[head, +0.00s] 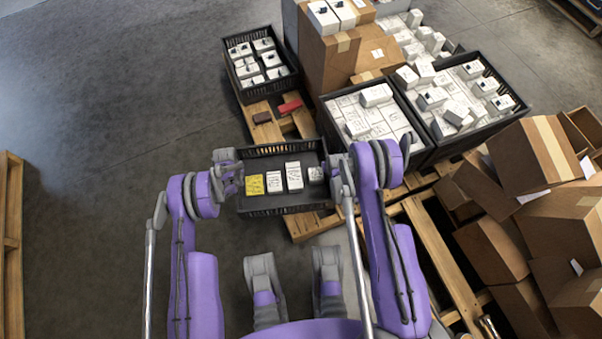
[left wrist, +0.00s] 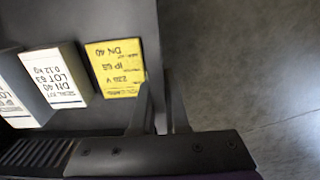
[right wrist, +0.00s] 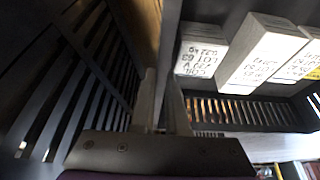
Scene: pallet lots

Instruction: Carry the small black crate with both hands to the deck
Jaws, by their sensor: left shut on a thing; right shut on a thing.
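The small black crate (head: 270,160) is in front of me in the head view, over the near left part of a wooden pallet deck (head: 305,226). It looks about level; I cannot tell if it touches the deck. A yellow box (head: 254,185) and three white boxes (head: 293,176) stand inside it. My left gripper (head: 236,177) is shut on its left wall, which passes between the fingers in the left wrist view (left wrist: 156,112). My right gripper (head: 338,172) is shut on its right wall, also seen in the right wrist view (right wrist: 163,105).
Another black crate of white boxes (head: 229,56) stands at the pallet's far left. Two larger full black crates (head: 333,127) are close on the right. Cardboard boxes (head: 550,150) crowd the right.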

